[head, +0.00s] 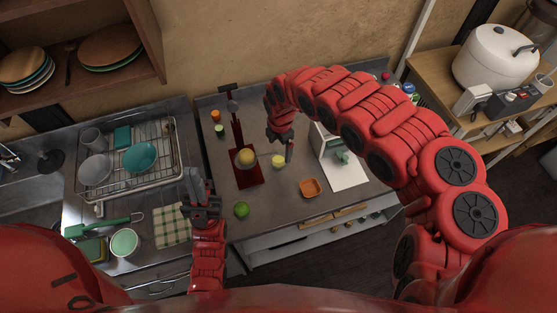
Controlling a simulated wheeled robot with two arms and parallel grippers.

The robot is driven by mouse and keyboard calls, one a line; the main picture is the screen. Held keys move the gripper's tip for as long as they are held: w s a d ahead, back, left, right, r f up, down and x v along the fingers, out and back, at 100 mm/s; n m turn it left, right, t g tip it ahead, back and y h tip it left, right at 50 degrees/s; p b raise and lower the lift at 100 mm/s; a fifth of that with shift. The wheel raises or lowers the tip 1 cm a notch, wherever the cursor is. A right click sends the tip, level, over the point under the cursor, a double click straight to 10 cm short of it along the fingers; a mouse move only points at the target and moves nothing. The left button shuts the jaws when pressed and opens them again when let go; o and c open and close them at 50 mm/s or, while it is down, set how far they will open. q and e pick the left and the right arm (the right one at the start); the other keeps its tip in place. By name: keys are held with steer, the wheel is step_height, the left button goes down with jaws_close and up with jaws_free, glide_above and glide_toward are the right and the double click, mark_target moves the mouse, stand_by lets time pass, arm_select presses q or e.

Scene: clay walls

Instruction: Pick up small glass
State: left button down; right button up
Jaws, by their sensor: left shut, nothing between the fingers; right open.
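A small pale yellow object (278,161), perhaps the small glass, stands on the metal counter (265,205) just below my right gripper in the picture; it is too small to tell for sure. My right gripper (281,147) is open above the counter, its fingers close to this object; I cannot tell whether they touch it. My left gripper (194,178) is shut and empty, over the counter edge beside the dish rack (135,190). A grey cup (92,138) stands in the rack.
A dark red board (247,181) with a yellow round thing (246,157) lies left of my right gripper. A shelf (95,85) overhangs the back left.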

mark_target(279, 156)
steer(key=shift+f, duration=0.2)
steer(key=f, duration=0.1)
steer(key=f+p, duration=0.1)
steer(key=f, duration=0.2)
steer(key=shift+s+a+p, duration=0.2)
steer(key=shift+a+p, duration=0.05)
steer(key=shift+p, duration=0.05)
steer(key=shift+w+d+f, duration=0.1)
steer(key=shift+d+f, duration=0.05)
steer(key=shift+f, duration=0.5)
steer(key=c, duration=1.5)
steer(key=shift+r, duration=0.15)
